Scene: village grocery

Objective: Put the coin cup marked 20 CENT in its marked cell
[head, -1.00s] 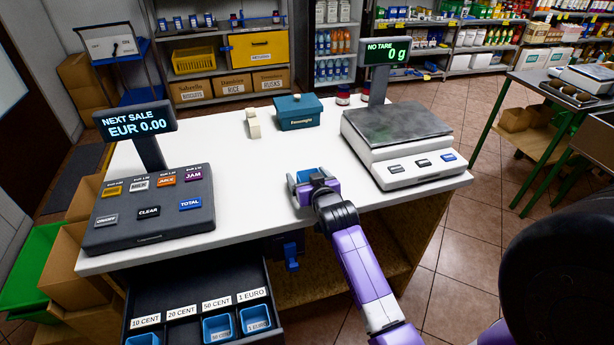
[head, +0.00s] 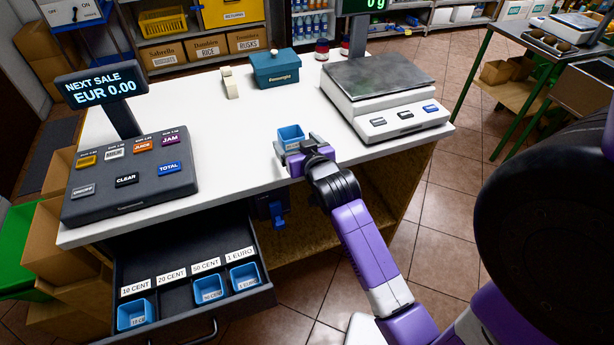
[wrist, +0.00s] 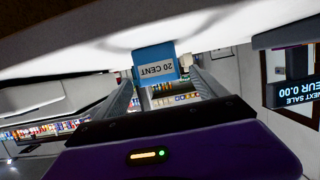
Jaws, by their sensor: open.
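The blue coin cup (head: 291,132) stands on the white counter near its front edge. In the wrist view the cup (wrist: 156,64) shows its white 20 CENT label upside down. My gripper (head: 294,148) is open, at the near side of the cup. In the wrist view its two fingers (wrist: 163,82) point toward the cup, with their tips close to its sides; I cannot tell whether they touch it. The open drawer (head: 190,328) below the counter has a 20 CENT label (head: 171,275), and the cell (head: 175,299) in front of it is empty.
Blue cups stand in the 10 CENT (head: 136,315), 50 CENT (head: 208,290) and 1 EURO (head: 244,278) cells. The register (head: 130,180) is left on the counter, the scale (head: 385,95) right. A teal box (head: 276,70) stands behind. The counter middle is clear.

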